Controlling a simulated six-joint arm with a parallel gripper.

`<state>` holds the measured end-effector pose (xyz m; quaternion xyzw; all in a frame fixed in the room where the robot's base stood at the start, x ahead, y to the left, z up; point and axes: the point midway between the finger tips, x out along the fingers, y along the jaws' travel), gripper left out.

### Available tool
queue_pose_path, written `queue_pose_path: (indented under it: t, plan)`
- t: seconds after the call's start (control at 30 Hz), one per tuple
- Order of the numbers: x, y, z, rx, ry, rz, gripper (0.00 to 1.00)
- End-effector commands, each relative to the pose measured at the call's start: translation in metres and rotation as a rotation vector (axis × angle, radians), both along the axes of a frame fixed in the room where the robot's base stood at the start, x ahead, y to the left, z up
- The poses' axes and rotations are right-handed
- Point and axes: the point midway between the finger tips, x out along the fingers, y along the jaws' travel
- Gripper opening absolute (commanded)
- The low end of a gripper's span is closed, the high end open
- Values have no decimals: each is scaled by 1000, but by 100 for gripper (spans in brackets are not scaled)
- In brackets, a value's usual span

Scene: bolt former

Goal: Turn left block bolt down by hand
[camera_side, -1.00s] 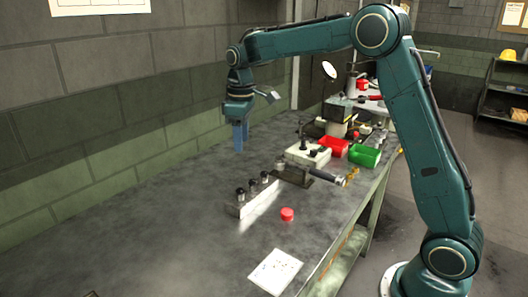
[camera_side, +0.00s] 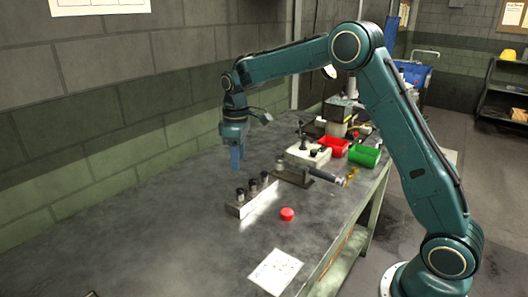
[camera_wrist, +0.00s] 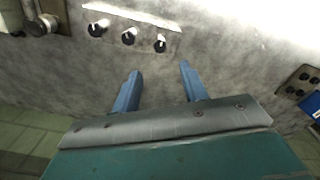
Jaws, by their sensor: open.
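A pale block (camera_side: 254,204) stands on the bench in the side view, with three dark-headed bolts upright in a row along it. The left bolt (camera_side: 240,195) is at its near left end; the other two are the middle bolt (camera_side: 252,186) and the right bolt (camera_side: 264,178). The block (camera_wrist: 150,18) and its bolts also show at the top of the wrist view. My gripper (camera_side: 236,160) points down above the bench, behind the block and apart from it. In the wrist view its two blue fingers (camera_wrist: 158,68) are spread with nothing between them.
A fixture with a dark cylinder (camera_side: 322,174) lies right of the block. A red cap (camera_side: 287,214) and a white sheet (camera_side: 275,271) are in front. A white box (camera_side: 307,156), a red bin (camera_side: 334,147) and a green bin (camera_side: 364,155) stand farther back. The bench left of the block is clear.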

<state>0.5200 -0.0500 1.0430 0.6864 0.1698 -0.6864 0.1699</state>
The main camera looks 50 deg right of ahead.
Motion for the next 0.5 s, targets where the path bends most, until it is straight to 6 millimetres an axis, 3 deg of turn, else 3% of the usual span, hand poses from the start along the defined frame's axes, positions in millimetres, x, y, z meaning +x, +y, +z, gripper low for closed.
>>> queue_pose_path:
  t: [0.5]
  plan:
    - [-1,0,-77,-1,3,0,44]
